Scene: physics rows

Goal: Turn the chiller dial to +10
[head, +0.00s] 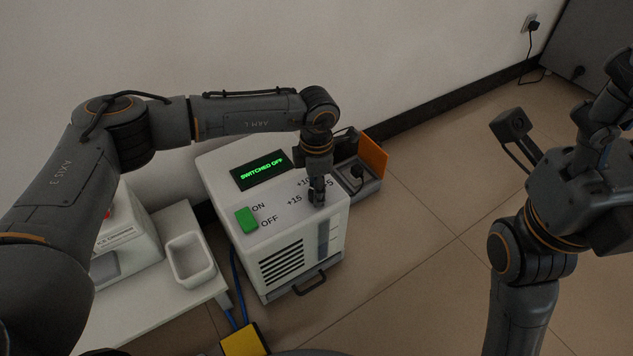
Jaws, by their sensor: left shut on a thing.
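The chiller (290,235) is a white box on the floor with a black display (258,170) reading "SWITCHED OFF" in green. A green switch (246,220) sits by the printed words ON and OFF. My left gripper (317,198) points down onto the top panel, shut on the chiller dial among the printed marks. The marks "+10", "+15" and part of one ending in 5 show. The dial itself is hidden by the gripper, so its pointing direction cannot be told. My right arm (545,240) is raised at the right, away from the chiller; its fingers are not clear.
A white table (150,300) at the left bears a white open bin (190,259) and a white device (128,245). A grey box with an orange panel (373,155) stands behind the chiller. Blue cables and a yellow object (243,341) lie in front. Tiled floor at right is clear.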

